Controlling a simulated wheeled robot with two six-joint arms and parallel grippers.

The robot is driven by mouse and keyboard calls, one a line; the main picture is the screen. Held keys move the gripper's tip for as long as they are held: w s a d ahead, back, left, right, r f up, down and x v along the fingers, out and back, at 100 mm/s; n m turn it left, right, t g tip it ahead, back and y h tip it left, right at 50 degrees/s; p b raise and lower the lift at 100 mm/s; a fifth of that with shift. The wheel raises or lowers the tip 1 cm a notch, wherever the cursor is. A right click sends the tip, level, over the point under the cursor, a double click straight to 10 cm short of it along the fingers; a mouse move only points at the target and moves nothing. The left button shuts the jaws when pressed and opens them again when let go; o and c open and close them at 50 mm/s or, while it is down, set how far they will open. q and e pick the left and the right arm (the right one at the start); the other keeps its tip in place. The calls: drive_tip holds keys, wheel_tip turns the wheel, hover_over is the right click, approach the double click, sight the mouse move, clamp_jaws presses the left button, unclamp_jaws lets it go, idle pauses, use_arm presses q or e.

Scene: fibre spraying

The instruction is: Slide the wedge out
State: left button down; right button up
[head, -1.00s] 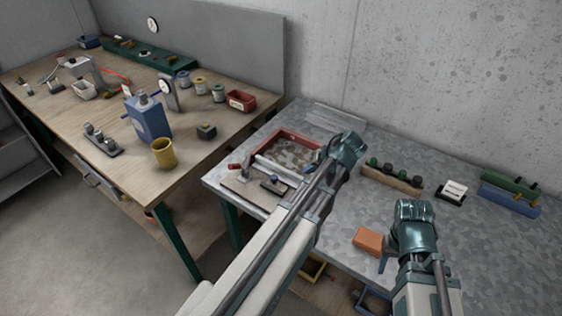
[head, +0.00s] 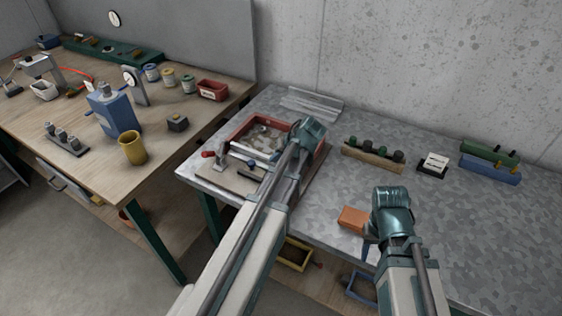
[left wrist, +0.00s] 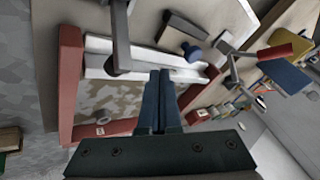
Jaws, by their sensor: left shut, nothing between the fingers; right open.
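A red-framed tray (head: 243,129) with a mottled brown and grey bed sits on the grey bench; it fills the left of the left wrist view (left wrist: 70,75). Pale bars (left wrist: 150,62) run along one side of it. A dark piece with a blue knob (left wrist: 192,50) lies beside them. I cannot tell which piece is the wedge. My left gripper (left wrist: 159,78) is shut and empty, its blue fingers over the tray's bed near the pale bars; I cannot tell if they touch. My right gripper (head: 376,246) is open over the bench near an orange block (head: 353,218), its fingers mostly hidden.
A red-handled clamp (head: 213,155) stands at the tray's near left corner. A wooden rack (head: 372,156) with dark knobs, a small card stand (head: 433,164) and blue and green racks (head: 489,170) stand at the back right. The bench's right middle is clear. A wooden table (head: 85,160) is at left.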

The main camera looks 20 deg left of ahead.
sight(248, 154)
use_arm(q)
drive_tip(key=shift+b+x, duration=0.45)
drive_tip(key=shift+x, duration=0.65)
use_arm(e)
drive_tip(key=shift+f, duration=0.95)
use_arm(q)
drive_tip(key=shift+s+a+f, duration=0.1)
drive_tip(key=shift+s+a, duration=0.15)
drive_tip(key=shift+a, duration=0.35)
drive_tip(key=shift+s+a+f, duration=0.1)
drive_tip(key=shift+s+a, duration=0.15)
drive_tip(key=shift+a, duration=0.3)
drive_tip(key=shift+s+a+f, duration=0.1)
drive_tip(key=shift+s+a, duration=0.15)
drive_tip(key=shift+a, duration=0.35)
use_arm(e)
drive_tip(key=shift+f, duration=0.15)
use_arm(q)
drive_tip(key=shift+r, duration=0.1)
drive_tip(key=shift+a, duration=0.15)
drive_tip(key=a, duration=0.5)
drive_tip(key=shift+w+a, duration=0.1)
drive_tip(key=shift+w, duration=0.1)
use_arm(e)
drive_tip(key=shift+d, duration=0.1)
use_arm(q)
drive_tip(key=shift+a, duration=0.1)
drive_tip(key=shift+w, duration=0.1)
